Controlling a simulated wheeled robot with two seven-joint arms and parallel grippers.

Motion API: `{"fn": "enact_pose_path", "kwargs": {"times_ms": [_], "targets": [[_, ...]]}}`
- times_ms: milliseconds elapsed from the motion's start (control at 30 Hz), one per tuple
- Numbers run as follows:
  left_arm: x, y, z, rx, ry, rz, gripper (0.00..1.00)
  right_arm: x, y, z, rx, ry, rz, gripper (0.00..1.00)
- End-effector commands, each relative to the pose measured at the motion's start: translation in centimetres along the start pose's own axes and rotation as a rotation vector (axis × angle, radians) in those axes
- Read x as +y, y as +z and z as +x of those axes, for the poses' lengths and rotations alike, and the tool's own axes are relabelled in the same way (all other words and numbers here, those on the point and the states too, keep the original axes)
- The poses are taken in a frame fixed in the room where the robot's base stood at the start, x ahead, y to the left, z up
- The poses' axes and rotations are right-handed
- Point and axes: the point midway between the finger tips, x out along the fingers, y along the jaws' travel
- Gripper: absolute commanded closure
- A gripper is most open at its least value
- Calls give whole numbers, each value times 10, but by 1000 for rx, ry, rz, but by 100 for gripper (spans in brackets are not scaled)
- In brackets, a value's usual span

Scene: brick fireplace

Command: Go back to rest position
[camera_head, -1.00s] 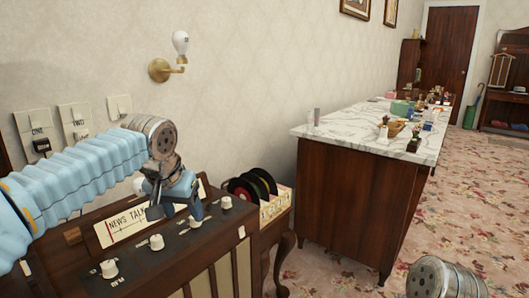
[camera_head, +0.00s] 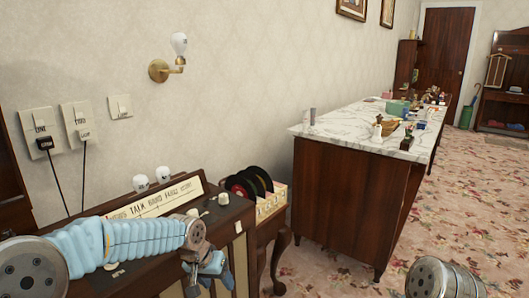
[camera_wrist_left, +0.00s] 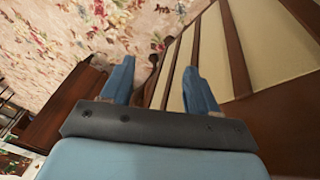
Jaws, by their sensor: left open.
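My left gripper (camera_head: 205,275) is in front of the wooden radio (camera_head: 232,213), low in the head view. In the left wrist view its two blue fingers (camera_wrist_left: 160,90) stand apart with nothing between them. The radio's slatted front (camera_wrist_left: 205,65) lies beyond and to the right of the fingers there. My left arm comes in from the lower left and hides part of the radio's top and knobs. At the lower right of the head view a round metal part of my own right arm shows, but no right gripper.
A marble-topped cabinet (camera_head: 345,190) stands right of the radio, with small items on top. A rack of records (camera_head: 265,195) sits between them. Plugs with cords hang from the wall outlets (camera_head: 40,130) at left. Flowered carpet (camera_head: 455,200) is open at right.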

Motion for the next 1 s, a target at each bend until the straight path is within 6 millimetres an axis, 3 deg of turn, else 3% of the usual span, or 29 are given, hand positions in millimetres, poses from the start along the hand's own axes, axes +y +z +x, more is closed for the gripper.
{"fn": "enact_pose_path", "kwargs": {"times_ms": [33, 100, 233, 333, 400, 500, 633, 1000], "targets": [[0, 21, 36, -34, 29, -16, 40, 0, 0, 0, 0, 0, 0, 100], [3, 54, 86, -63, 75, -48, 40, 0, 0, 0, 0, 0, 0, 100], [9, 137, 164, -112, 145, -147, 40, 0, 0, 0, 0, 0, 0, 100], [14, 204, 202, -142, 168, -232, 40, 0, 0, 0, 0, 0, 0, 100], [17, 246, 215, -159, 169, -287, 40, 0, 0, 0, 0, 0, 0, 100], [20, 289, 223, -176, 160, -341, 40, 0, 0, 0, 0, 0, 0, 100], [22, 316, 225, -183, 147, -375, 40, 0, 0, 0, 0, 0, 0, 100], [22, 317, 225, -182, 146, -377, 40, 0, 0, 0, 0, 0, 0, 100]]}}
